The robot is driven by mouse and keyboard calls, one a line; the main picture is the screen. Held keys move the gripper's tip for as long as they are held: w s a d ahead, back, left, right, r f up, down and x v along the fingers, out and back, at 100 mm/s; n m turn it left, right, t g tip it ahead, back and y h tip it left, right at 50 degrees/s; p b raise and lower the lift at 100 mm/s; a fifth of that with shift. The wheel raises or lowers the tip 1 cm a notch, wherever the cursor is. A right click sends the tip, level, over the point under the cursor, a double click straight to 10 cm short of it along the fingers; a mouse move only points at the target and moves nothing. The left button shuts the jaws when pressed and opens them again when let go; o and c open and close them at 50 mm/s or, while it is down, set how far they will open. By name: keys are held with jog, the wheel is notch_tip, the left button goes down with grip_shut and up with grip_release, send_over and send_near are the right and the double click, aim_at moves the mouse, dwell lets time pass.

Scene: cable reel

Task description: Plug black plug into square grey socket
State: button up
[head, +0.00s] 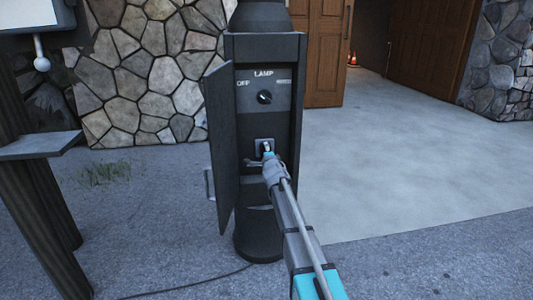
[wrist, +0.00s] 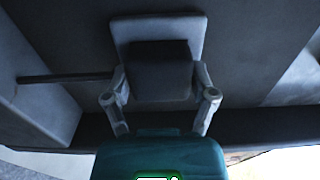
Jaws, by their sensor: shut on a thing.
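The black plug (wrist: 160,72) is between the two grey fingers of my gripper (wrist: 161,88) in the wrist view. My gripper is shut on the plug's sides. The square grey socket (wrist: 160,22) shows as a light plate directly behind the plug, with its rim visible around the plug's upper part. The plug is lined up over the plate; I cannot tell how deep it sits. In the head view, the socket (head: 262,143) is inside the dark lamp post below a dial, and my gripper (head: 268,155) is right at it, hiding most of the plug.
The lamp post (head: 264,48) has an open door (head: 221,150) on the left of its recess. A dial (head: 264,97) sits above the socket. A dark rod or cable (wrist: 65,78) runs left from the plug. A cable (head: 190,281) lies on the ground. Paving at right is clear.

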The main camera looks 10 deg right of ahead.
jog(key=o, duration=1)
jog(key=shift+c, duration=0.2)
jog(key=shift+s, duration=0.1)
jog(key=s, duration=1.1)
jog(key=shift+s, duration=0.4)
